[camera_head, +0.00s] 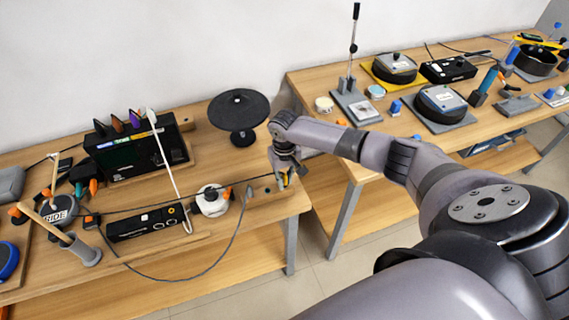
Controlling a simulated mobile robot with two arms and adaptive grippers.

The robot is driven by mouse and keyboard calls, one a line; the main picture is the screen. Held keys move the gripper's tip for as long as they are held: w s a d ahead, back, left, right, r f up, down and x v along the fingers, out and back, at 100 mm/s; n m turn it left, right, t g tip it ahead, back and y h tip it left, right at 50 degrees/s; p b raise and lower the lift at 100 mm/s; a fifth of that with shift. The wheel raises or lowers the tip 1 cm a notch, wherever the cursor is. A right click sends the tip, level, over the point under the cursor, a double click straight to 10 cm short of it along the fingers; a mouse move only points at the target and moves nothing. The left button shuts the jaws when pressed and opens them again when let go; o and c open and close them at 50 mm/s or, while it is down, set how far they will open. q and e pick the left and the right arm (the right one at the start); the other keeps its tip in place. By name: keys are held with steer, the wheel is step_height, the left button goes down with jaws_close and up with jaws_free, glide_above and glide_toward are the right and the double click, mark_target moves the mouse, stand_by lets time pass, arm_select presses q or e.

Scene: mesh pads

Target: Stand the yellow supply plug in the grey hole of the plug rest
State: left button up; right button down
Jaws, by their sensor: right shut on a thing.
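A low wooden piece with small dark and coloured spots, apparently the plug rest (259,190), lies just left of the gripper. I cannot make out a grey hole there, nor whether the plug touches the rest. My left gripper is not in view.
A black round pad on a stand (239,110) rises behind and left of the gripper. A white round device (212,200) and a black box (147,223) stand to the left. A grey cable (215,262) loops over the table's front edge. A second table (330,125) stands right.

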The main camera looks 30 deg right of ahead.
steer(key=shift+f, duration=0.35)
steer(key=c, duration=1.5)
jaws_free()
steer(key=shift+o, duration=0.2)
steer(key=shift+r, duration=0.1)
step_height(320, 180, up, 12)
steer(key=shift+f, duration=0.1)
